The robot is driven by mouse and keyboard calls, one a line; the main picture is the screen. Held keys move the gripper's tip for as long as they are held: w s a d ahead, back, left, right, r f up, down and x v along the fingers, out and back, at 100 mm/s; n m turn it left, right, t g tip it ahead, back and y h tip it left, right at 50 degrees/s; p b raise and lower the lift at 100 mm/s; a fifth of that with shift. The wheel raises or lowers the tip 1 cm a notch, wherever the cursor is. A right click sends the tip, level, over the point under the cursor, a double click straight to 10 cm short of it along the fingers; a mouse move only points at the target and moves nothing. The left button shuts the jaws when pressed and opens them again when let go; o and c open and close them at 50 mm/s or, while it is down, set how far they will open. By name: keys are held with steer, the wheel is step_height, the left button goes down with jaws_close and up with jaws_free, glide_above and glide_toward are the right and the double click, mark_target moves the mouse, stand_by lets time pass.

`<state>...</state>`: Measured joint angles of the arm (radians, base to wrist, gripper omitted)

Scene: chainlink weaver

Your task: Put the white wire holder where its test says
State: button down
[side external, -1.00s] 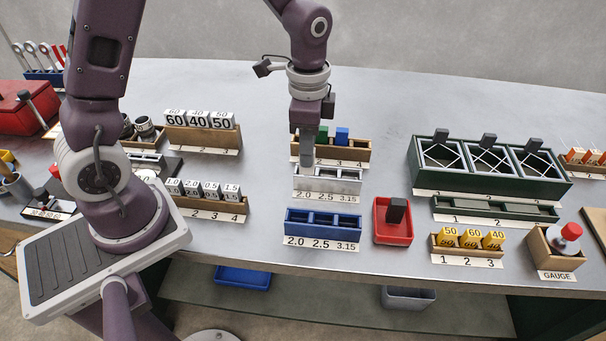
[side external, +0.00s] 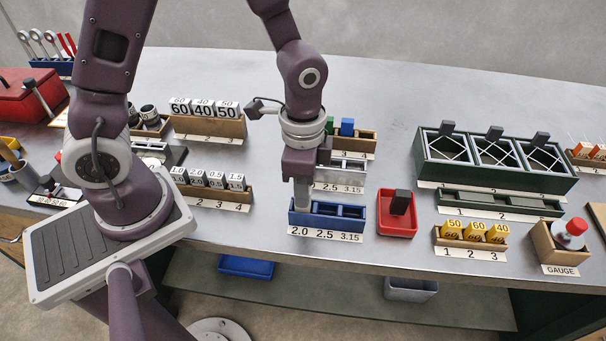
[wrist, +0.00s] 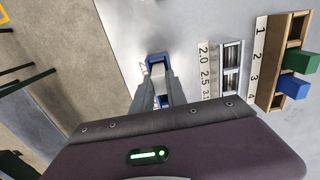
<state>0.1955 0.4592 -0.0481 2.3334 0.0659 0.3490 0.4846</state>
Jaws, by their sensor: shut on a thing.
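My gripper (side external: 301,205) points down at the left compartment, marked 2.0, of the blue three-slot tray (side external: 335,222). Its fingers are shut on a pale piece, taken as the white wire holder (wrist: 157,68), of which only a little shows between the fingertips in the wrist view. The fingertips are at or inside the slot; the side view does not show how deep. The tray's label reads 2.0, 2.5, 3.15, and its other two slots look empty. The grey metal tray (side external: 349,170), with a similar label, stands behind, partly hidden by my gripper.
A wooden rack (side external: 362,146) with green and blue blocks stands behind the grey tray. A red tray (side external: 397,222) with a dark block is right of the blue tray. Green frames (side external: 495,160), yellow weights (side external: 474,231) and a gauge box (side external: 561,247) stand farther right.

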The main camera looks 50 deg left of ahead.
steer(key=shift+f, duration=0.45)
steer(key=c, duration=1.3)
jaws_free()
steer(key=shift+o, duration=0.2)
step_height(320, 180, up, 7)
steer(key=shift+r, duration=0.1)
steer(key=s+a+r+n+t, duration=0.2)
steer(key=s+a+r+n, duration=0.1)
steer(key=r, duration=0.4)
steer(key=s+a+r+n+t, duration=0.3)
steer(key=s+r+n, duration=0.3)
steer(key=s+r, duration=0.1)
steer(key=shift+s+a+t, duration=0.15)
steer(key=shift+s+t, duration=0.15)
steer(key=shift+s, duration=0.45)
